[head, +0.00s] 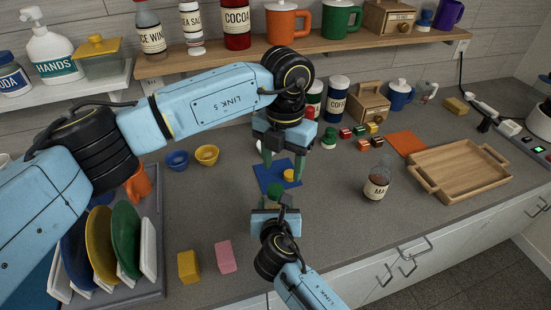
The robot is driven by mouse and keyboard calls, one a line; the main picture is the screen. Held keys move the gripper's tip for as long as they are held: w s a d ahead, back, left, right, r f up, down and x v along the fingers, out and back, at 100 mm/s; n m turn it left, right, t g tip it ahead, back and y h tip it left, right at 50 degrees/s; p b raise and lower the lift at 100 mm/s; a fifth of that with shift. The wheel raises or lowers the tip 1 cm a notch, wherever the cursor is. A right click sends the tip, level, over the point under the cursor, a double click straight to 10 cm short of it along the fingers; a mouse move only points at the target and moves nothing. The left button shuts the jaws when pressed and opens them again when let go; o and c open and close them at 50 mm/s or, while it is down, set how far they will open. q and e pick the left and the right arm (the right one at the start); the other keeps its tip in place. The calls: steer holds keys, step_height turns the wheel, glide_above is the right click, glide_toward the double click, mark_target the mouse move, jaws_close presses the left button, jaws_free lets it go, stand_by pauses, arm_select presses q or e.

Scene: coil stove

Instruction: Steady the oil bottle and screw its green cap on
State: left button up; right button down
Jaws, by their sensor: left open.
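My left gripper (283,168) points down over the blue mat (262,178), with its jaws open and apart. A small yellow round thing (289,175) shows on the mat close to its fingertips. My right gripper (274,197) comes up from the bottom, at the mat's near edge. A small green piece (274,188), perhaps the green cap, shows at its fingertips; I cannot tell whether the jaws are closed on it. No bottle with a readable oil label shows. A clear bottle with dark contents (376,184), its label starting "MA", stands upright at the right, clear of both grippers.
A wooden tray (428,184) lies right of the bottle. A dish rack with plates (125,238) stands at the left. Yellow (188,267) and pink (225,257) blocks lie at the front. Two small bowls (206,154) and several coloured blocks (362,146) stand farther back.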

mark_target(276, 189)
arm_select(q)
steer(key=n, duration=0.5)
steer(key=shift+a+r+t, duration=0.1)
steer(key=shift+r+t, duration=0.2)
steer(key=shift+r, duration=0.05)
steer(key=n, duration=0.3)
steer(key=shift+a+r+n, duration=0.1)
steer(key=shift+r+n, duration=0.05)
steer(key=shift+n, duration=0.25)
steer(key=n, duration=0.3)
steer(key=shift+a, duration=0.2)
steer(key=shift+w+a+f+n, duration=0.1)
steer(key=shift+a+f+n, duration=0.05)
steer(key=shift+n, duration=0.45)
steer(key=shift+w+a+f+n, duration=0.1)
steer(key=shift+f+n, duration=0.05)
steer(key=shift+n, duration=0.45)
steer(key=shift+f, duration=0.1)
steer(key=shift+f, duration=3.9)
steer(key=shift+c, duration=0.3)
